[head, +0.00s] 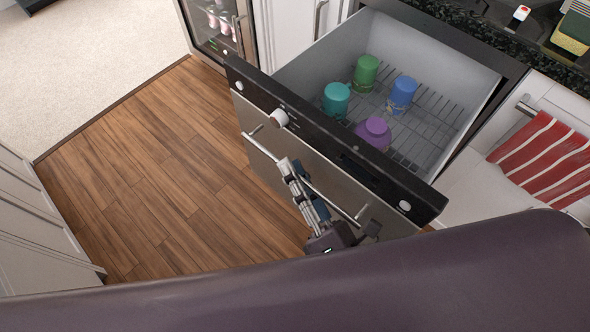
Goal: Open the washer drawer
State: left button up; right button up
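The washer drawer (260,155) is pulled well out from the counter, tilted in the picture. Its front has a dark control strip with a white knob (279,118) and a long bar handle (333,200). Inside on a wire rack (425,118) stand a green cup (366,72), a teal cup (336,100), a blue cup (402,94) and a purple cup (374,131). My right gripper (291,172) is at the bar handle, its fingers over the bar; whether they are closed on it I cannot tell. My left gripper is not in view.
A glass-door fridge (218,25) stands left of the drawer. A red striped towel (545,155) hangs at the right. A dark counter (480,32) runs behind. Wooden floor (150,165) is clear at the left; white cabinets (40,225) stand at lower left.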

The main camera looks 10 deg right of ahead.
jog(key=v, duration=1.2)
dwell(0.4)
